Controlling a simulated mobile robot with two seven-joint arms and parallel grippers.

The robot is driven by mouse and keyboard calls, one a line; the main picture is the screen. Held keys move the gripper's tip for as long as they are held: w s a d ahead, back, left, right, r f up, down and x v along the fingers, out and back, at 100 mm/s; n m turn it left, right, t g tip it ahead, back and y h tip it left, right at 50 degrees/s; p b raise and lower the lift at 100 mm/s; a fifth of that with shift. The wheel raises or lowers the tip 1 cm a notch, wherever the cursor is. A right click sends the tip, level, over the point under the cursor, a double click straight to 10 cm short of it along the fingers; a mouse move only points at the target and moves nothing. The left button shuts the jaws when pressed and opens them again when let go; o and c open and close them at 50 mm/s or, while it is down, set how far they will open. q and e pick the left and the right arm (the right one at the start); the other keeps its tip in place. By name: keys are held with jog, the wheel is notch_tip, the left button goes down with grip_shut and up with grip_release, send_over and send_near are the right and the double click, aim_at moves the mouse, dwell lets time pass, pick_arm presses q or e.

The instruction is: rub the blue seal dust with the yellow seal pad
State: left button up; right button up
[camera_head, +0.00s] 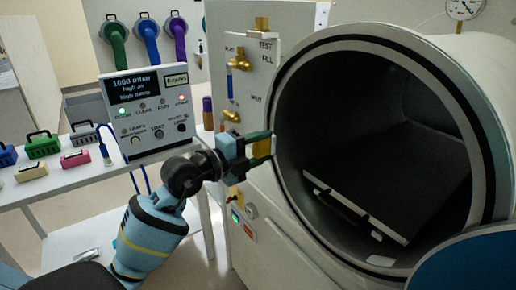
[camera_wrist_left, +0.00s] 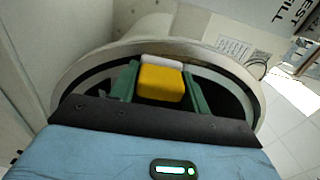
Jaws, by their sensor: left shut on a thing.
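The yellow seal pad (camera_head: 262,148) is between the green fingers of my left gripper (camera_head: 260,146), just left of the round chamber's rim. In the left wrist view the yellow pad (camera_wrist_left: 161,84) sits between both green fingers (camera_wrist_left: 160,88), with a pale strip along its far edge. My left gripper is shut on it. The chamber opening has a pale rim with a dark seal ring (camera_head: 480,110). I cannot make out any blue dust on the ring; part of it is behind the pad and gripper. Whether the pad touches the rim is unclear. My right gripper is not in view.
The chamber holds a dark tray (camera_head: 390,190). A blue round panel (camera_head: 470,265) stands at the lower right. A panel with brass valves (camera_head: 238,60) is above my gripper. A control box (camera_head: 150,108) and a shelf with coloured blocks (camera_head: 43,144) are at the left.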

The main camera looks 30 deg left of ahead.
pick_arm(q)
jog(key=shift+a+r, duration=0.1)
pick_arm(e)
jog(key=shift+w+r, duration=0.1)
pick_arm(q)
jog(key=shift+w+a, duration=0.25)
jog(key=shift+a, duration=0.35)
jog(key=shift+w+a, duration=0.25)
jog(key=shift+a, duration=0.35)
jog(key=shift+w+a, duration=0.25)
jog(key=shift+a, duration=0.35)
jog(key=shift+r+p, duration=0.6)
jog(key=shift+p, duration=0.1)
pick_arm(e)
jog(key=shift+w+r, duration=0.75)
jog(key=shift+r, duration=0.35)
